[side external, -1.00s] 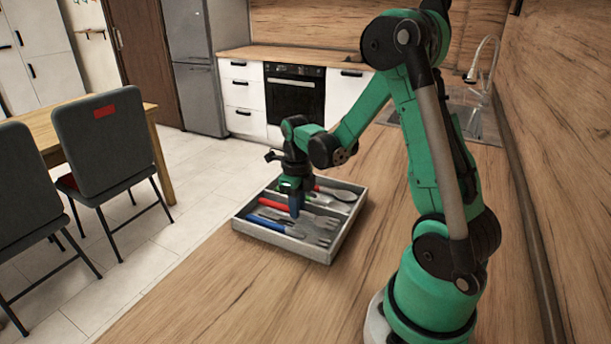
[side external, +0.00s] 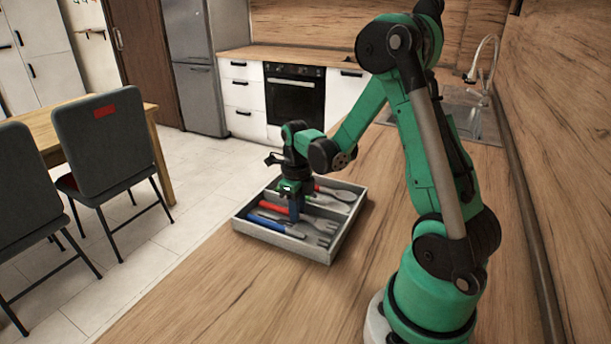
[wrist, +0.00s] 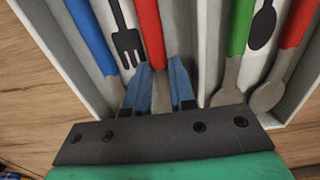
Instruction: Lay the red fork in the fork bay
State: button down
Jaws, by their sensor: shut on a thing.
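The red fork (wrist: 149,32) shows its red handle and a grey neck in the wrist view; its tines are hidden by my gripper. In the side view its red handle (side external: 273,205) is low inside the grey cutlery tray (side external: 335,247). My gripper (wrist: 163,88) is shut on the red fork, its blue fingers on either side of the neck. In the side view my gripper (side external: 294,214) reaches down into the tray. A black fork (wrist: 128,42) and a blue-handled piece (wrist: 91,36) lie just left of the red fork. I cannot tell whether the red fork touches the bay floor.
Right of a pale divider (wrist: 209,55) lie a green-handled spoon (wrist: 238,30), a black spoon (wrist: 264,25) and a red-handled spoon (wrist: 295,28). The tray stands on a wooden worktop (side external: 215,290), clear in front. A sink (side external: 470,110) is behind my arm.

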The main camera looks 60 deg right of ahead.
jog(key=shift+f, duration=0.25)
jog(key=c, duration=0.7)
grip_release()
jog(key=shift+o, duration=0.2)
jog(key=shift+r, duration=0.1)
jog(key=shift+r, duration=2.75)
